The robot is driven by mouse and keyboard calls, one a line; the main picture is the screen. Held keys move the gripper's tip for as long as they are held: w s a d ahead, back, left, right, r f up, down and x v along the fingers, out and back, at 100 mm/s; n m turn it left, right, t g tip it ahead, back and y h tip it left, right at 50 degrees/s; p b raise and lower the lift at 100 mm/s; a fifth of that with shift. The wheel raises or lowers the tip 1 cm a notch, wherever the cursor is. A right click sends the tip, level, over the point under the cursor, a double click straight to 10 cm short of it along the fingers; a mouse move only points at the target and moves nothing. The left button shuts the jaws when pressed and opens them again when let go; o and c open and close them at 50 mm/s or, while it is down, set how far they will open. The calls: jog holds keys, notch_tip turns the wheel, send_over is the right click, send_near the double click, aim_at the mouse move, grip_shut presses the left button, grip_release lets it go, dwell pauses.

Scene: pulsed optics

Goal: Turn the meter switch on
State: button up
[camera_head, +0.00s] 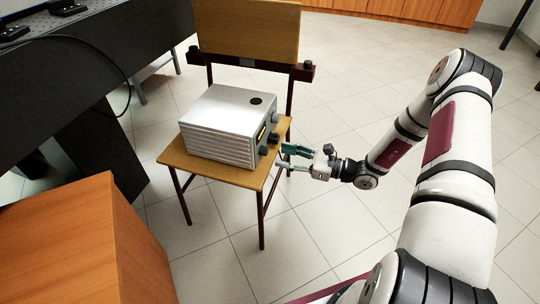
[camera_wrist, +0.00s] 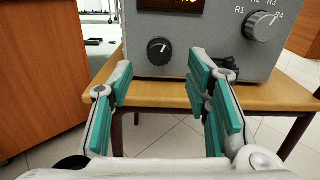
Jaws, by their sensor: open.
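The meter (camera_head: 222,122) is a silver-grey box on the seat of a wooden chair. In the wrist view its front panel (camera_wrist: 195,45) fills the top, with a lit display (camera_wrist: 172,3) cut off by the upper edge. A black round knob (camera_wrist: 159,51) with a pale mark sits low on the left of the panel. A silver rotary knob (camera_wrist: 262,25) with labels R1 to R4 sits on the right. My gripper (camera_head: 284,158) is open and empty in front of the panel. In the wrist view its green-padded fingers (camera_wrist: 160,70) stand either side of the black knob, apparently short of it.
The wooden chair (camera_head: 238,176) has a raised backrest behind the meter. A dark bench (camera_head: 90,45) stands at the left, and a wooden cabinet (camera_head: 90,240) at the lower left. A dark part (camera_wrist: 228,64) protrudes near the right finger. Tiled floor is open around my arm.

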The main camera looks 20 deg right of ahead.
aim_at(264, 151)
jog(key=shift+b+x, duration=0.7)
jog(key=shift+x, duration=2.05)
jog(key=shift+c, duration=0.5)
grip_shut()
